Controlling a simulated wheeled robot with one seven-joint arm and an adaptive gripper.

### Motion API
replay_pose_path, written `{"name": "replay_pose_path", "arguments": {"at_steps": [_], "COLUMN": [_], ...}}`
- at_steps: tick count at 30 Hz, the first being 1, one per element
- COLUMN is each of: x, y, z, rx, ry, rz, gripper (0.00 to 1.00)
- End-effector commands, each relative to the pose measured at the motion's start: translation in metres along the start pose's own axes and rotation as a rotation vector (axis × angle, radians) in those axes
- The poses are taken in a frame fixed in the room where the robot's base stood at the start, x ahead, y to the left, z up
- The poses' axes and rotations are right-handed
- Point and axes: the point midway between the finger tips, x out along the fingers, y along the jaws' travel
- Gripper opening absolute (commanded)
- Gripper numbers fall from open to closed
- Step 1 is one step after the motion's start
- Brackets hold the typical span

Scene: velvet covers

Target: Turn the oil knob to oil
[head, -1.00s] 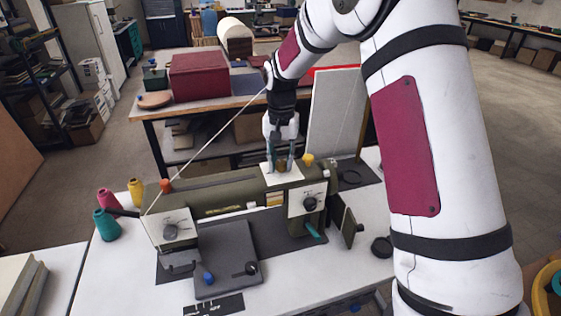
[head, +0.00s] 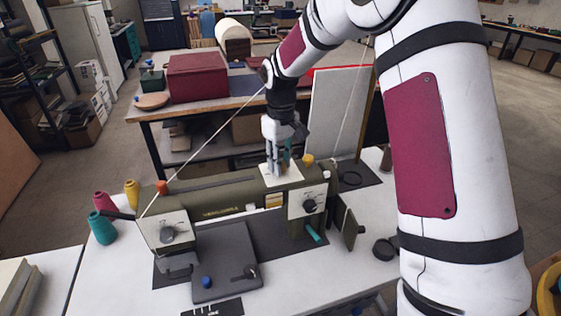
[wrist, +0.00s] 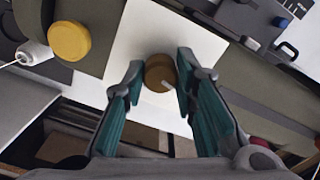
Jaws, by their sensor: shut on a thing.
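The oil knob (wrist: 157,72) is a small brown round knob with a pale pointer mark on a white plate (wrist: 122,58), on top of the green sewing machine (head: 215,196). In the wrist view my gripper (wrist: 160,68) has its teal fingers on either side of the knob, shut on it. In the head view my gripper (head: 277,168) points straight down at the white plate (head: 293,178), and its fingers hide the knob. I cannot read any markings on the plate.
A yellow knob (wrist: 69,40) sits beside the plate. An orange knob (head: 161,187) is at the machine's left end. A taut thread runs up past my wrist. Thread cones (head: 102,228) stand at the left.

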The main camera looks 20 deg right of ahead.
Motion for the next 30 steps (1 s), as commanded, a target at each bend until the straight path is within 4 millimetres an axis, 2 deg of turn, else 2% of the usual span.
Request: {"name": "replay_pose_path", "arguments": {"at_steps": [12,29,30], "x": [-0.0009,-0.0009,-0.0009], "y": [-0.0006,-0.0008,-0.0008], "z": [-0.0009,-0.0009,-0.0009], "rx": [-0.194,-0.221,-0.221], "ry": [0.002,0.002,0.002], "rz": [0.0,0.0,0.0], "gripper": [0.0,0.0,0.33]}}
